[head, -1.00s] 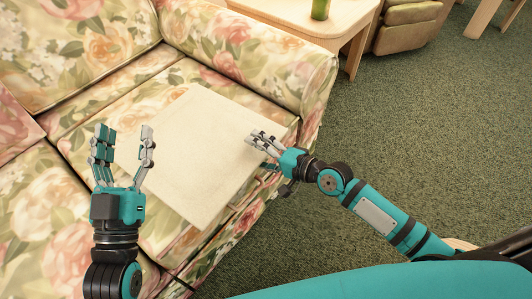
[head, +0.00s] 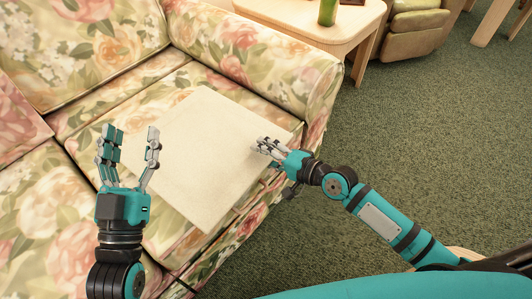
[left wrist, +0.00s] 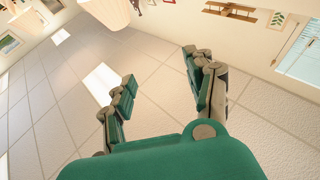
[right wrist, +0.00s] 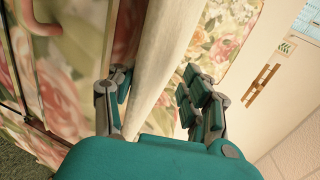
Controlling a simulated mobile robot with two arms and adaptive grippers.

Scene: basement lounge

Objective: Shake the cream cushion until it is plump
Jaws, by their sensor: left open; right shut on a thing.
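The cream cushion (head: 200,150) is a flat, pale square above the floral sofa seat in the head view. I cannot tell whether it touches the seat. My right gripper (head: 265,147) is shut on its right edge. In the right wrist view the cushion (right wrist: 168,55) runs edge-on between the fingers of my right gripper (right wrist: 150,82). My left gripper (head: 131,130) is open and empty, fingers pointing up, just left of the cushion. In the left wrist view my left gripper (left wrist: 158,65) has nothing between its fingers.
The floral sofa (head: 75,225) lies under and around the cushion, with its armrest (head: 265,60) behind. A light wooden table (head: 300,20) with a green object (head: 328,12) stands beyond it. An olive armchair (head: 412,30) is farther back. Green carpet (head: 430,130) is open at the right.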

